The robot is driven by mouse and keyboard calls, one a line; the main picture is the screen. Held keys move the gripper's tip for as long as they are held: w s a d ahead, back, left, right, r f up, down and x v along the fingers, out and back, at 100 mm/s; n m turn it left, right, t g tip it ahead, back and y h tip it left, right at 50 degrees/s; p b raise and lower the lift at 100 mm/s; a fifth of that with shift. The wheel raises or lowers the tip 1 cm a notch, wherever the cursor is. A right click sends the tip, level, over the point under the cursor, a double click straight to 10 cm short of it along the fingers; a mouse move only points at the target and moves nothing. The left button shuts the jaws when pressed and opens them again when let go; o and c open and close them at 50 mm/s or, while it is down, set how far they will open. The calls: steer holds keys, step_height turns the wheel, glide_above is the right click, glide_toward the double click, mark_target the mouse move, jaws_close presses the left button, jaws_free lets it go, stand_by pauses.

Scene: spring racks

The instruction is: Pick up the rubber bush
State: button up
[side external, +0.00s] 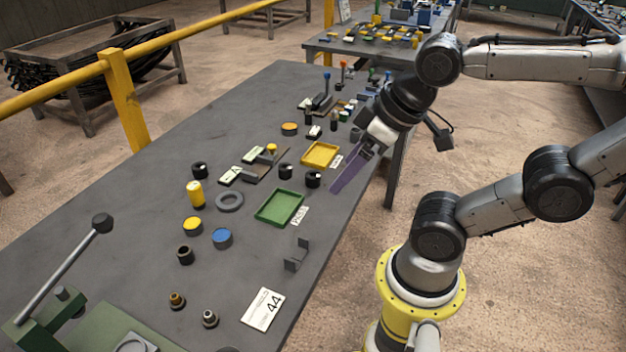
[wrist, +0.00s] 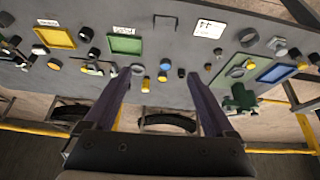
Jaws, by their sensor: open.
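A short black hollow cylinder, which looks like the rubber bush (side external: 185,255), stands on the grey bench left of the blue-topped cap. It also seems to show as a small dark piece in the wrist view (wrist: 181,73), too small there to be sure. Black knobs with white marks (side external: 313,179) look similar in size. My gripper (side external: 335,190) is over the bench's right edge near the yellow tray, well apart from the bush. In the wrist view my gripper (wrist: 158,75) has its two purple fingers wide apart with nothing held.
A green tray (side external: 260,219), yellow tray (side external: 305,158), grey ring (side external: 230,201), blue cap (side external: 222,238) and upright yellow cylinder (side external: 195,194) stand on the bench (side external: 120,230). A green lever press (side external: 60,310) is at the near left. Brass (side external: 177,300) and steel (side external: 210,318) fittings stand nearer.

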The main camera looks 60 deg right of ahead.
steer(key=w+d+r+n, duration=0.2)
steer(key=w+r+n, duration=0.25)
steer(key=n, duration=0.45)
steer(key=n+g+h, duration=0.1)
steer(key=n+g, duration=0.5)
steer(key=n, duration=0.2)
glide_above(313, 175)
steer(key=a, duration=0.1)
steer(key=f, duration=2.4)
steer(key=shift+s+a+f, duration=0.2)
steer(key=shift+s+f, duration=0.05)
steer(key=shift+s, duration=0.1)
steer(key=shift+w+d+f, duration=0.1)
steer(key=shift+d+f, duration=0.05)
steer(key=shift+f, duration=1.3)
steer(key=shift+w+d+f, duration=0.1)
steer(key=shift+f, duration=1.35)
